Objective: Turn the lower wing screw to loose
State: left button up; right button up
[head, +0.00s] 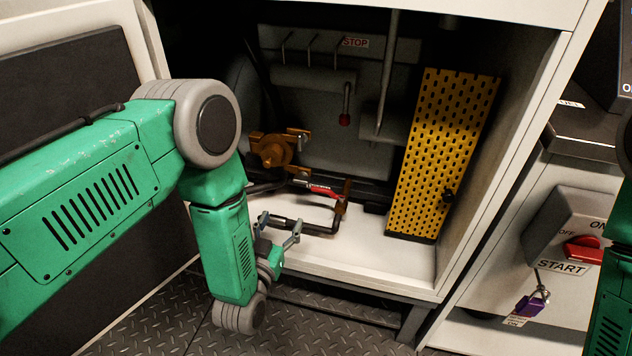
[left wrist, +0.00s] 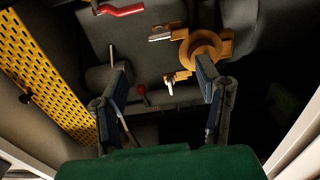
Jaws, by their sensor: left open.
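An orange-brown clamp (head: 272,150) sits at the back left of the open cabinet. In the left wrist view, which looks turned over, the clamp (left wrist: 204,48) is ring-shaped, with two metal wing screws on its side. The one higher in that picture (left wrist: 160,36) seems to be the lower wing screw; the other (left wrist: 176,77) seems to be the upper one. My left gripper (head: 278,228) is open and empty at the cabinet's front opening, below and in front of the clamp, touching neither screw. My right gripper is not in view.
A red-handled valve (head: 322,190) and dark pipe lie below the clamp. A red-tipped lever (head: 344,119) hangs behind. A yellow perforated panel (head: 440,155) stands at right. The white cabinet floor (head: 380,255) is mostly clear. A red switch (head: 583,249) is outside at right.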

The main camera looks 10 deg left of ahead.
aim_at(299, 182)
pick_arm(q)
jog(key=w+b, duration=0.1)
jog(key=w, duration=0.3)
jog(key=w+d+b, duration=0.1)
jog(key=w+b, duration=0.1)
jog(key=w, duration=0.3)
jog(key=w+b, duration=0.1)
jog(key=w, duration=0.3)
jog(key=shift+w+d+r+b, duration=0.2)
jog(key=shift+w+b, duration=0.1)
jog(key=shift+b, duration=0.1)
jog(key=shift+a, duration=0.3)
jog(key=shift+a+f, duration=0.1)
jog(key=shift+a, duration=0.2)
jog(key=c, duration=1.2)
jog(key=shift+o, duration=0.2)
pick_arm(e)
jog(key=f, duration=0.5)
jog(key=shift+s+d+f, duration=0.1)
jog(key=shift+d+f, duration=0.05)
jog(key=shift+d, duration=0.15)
